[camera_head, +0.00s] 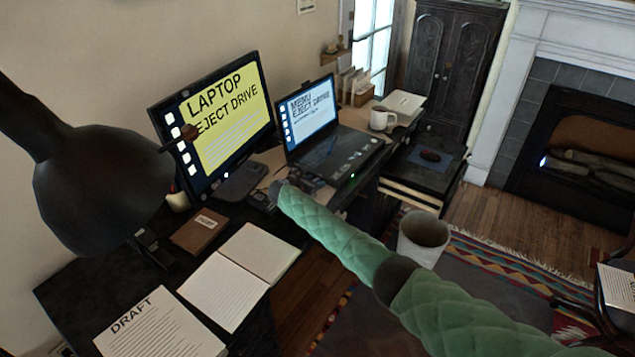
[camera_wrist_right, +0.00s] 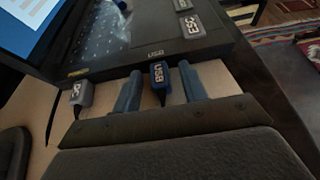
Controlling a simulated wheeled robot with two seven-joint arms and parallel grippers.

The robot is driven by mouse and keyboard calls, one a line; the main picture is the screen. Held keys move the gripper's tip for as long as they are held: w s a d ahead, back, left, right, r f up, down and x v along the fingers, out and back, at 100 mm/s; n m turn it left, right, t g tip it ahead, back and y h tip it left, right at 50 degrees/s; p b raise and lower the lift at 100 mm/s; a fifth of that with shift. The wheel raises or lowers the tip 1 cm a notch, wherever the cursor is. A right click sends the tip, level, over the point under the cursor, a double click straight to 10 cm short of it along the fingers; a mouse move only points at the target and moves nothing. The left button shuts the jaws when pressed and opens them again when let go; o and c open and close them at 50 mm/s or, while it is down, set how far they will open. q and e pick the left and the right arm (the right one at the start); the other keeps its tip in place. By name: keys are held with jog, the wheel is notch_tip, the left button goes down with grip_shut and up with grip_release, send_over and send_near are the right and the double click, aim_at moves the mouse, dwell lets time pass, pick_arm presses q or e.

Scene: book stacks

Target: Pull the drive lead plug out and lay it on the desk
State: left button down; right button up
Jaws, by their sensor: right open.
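The laptop (camera_head: 335,130) stands open at the back of the desk, its screen showing an eject-drive message. In the right wrist view, a blue plug marked USB (camera_wrist_right: 159,75) sits at the laptop's near edge (camera_wrist_right: 150,58), below a USB label, with a dark lead running down from it. My right gripper (camera_wrist_right: 161,72) is open, with one blue finger on each side of this plug. I cannot tell whether either finger touches it. In the head view my right arm reaches to the laptop's front; the plug is too small to tell there. My left gripper is not in view.
A grey plug marked DC (camera_wrist_right: 82,93) is left of the USB plug. A monitor (camera_head: 222,120) stands left of the laptop. An open notebook (camera_head: 225,285), brown book (camera_head: 199,230) and draft sheet (camera_head: 155,325) cover the near desk. A black lamp (camera_head: 100,185) hangs over the left.

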dwell(0.3)
grip_shut()
dwell(0.3)
jog(key=shift+s+p, duration=0.1)
jog(key=shift+p, duration=0.25)
jog(key=shift+s+a+p, duration=0.9)
jog(key=shift+s+p, duration=0.05)
jog(key=shift+s, duration=0.15)
jog(key=shift+s+a+p, duration=0.9)
jog(key=shift+s+p, duration=0.05)
jog(key=shift+s, duration=0.25)
